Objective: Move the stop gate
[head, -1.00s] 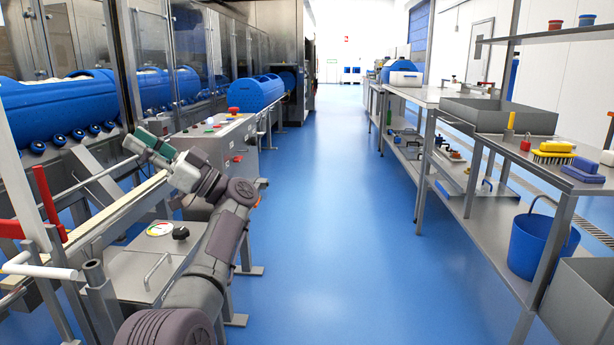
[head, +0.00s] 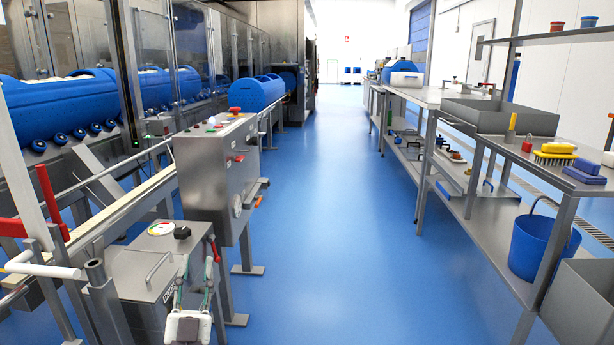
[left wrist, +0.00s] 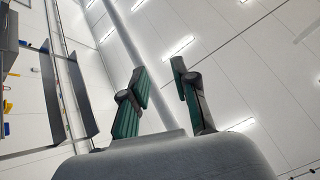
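I cannot tell for certain which part is the stop gate. At the far left of the head view, a red bracket (head: 50,203) stands beside a leaning white bar (head: 22,170) at the near end of the conveyor. A white-ended handle (head: 42,270) sticks out below them. My left gripper (head: 198,272) is low at the bottom of the head view, fingers up, in front of the metal box with the gauge. It is apart from the bracket and bar. The left wrist view shows its two green-padded fingers (left wrist: 162,92) spread and empty. My right gripper is not in view.
A control cabinet (head: 218,172) with a red button and a steel box (head: 140,275) with a gauge and handle stand beside the conveyor. Blue tubs (head: 60,105) are behind glass. The blue aisle floor (head: 325,220) is clear. A workbench (head: 440,97) runs along the right.

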